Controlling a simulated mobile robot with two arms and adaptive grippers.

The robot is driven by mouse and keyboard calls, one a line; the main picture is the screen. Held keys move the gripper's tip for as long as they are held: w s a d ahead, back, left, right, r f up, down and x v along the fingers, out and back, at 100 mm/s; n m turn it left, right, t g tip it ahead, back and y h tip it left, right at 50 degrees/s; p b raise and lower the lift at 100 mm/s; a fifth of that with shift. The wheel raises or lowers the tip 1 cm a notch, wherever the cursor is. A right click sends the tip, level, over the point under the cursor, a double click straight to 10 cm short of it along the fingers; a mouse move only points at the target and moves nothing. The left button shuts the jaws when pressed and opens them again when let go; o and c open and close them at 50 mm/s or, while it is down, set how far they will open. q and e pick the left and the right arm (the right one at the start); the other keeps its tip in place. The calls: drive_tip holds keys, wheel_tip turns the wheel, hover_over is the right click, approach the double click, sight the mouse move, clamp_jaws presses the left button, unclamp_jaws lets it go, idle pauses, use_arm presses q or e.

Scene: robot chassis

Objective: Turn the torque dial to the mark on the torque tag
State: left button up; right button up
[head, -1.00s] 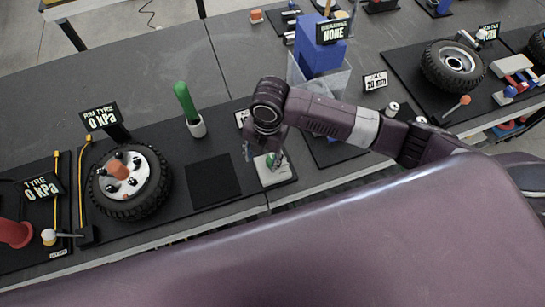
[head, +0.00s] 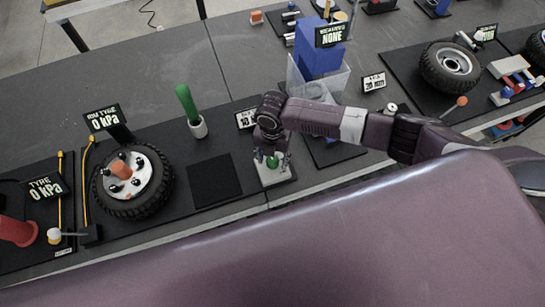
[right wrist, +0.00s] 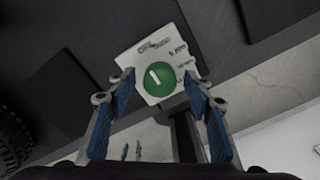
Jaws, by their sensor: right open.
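The torque dial is a round green knob (right wrist: 156,79) with a white pointer line, on a white plate (right wrist: 128,62) with small black marks. In the right wrist view the pointer tilts toward the upper left. In the head view the green knob (head: 272,162) sits between the fingers of my right gripper (head: 273,158). In the right wrist view the blue-padded fingers of my right gripper (right wrist: 160,88) are open on either side of the knob, with gaps. A small black-and-white tag (head: 244,119) stands behind the plate, partly hidden by my arm; its text is hard to read. My left gripper is not in view.
A green-handled tool (head: 188,105) stands in a white cup. A blue block (head: 318,58) in a clear bin and another tag (head: 374,82) are behind my right arm. A dark square pad (head: 212,180) lies left of the dial.

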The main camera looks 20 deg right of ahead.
drive_tip(key=shift+f, duration=0.1)
drive_tip(key=c, duration=1.1)
drive_tip(key=shift+c, duration=0.2)
drive_tip(key=m, duration=1.6)
drive_tip(key=shift+w+m, duration=0.1)
drive_tip(key=shift+m, duration=2.3)
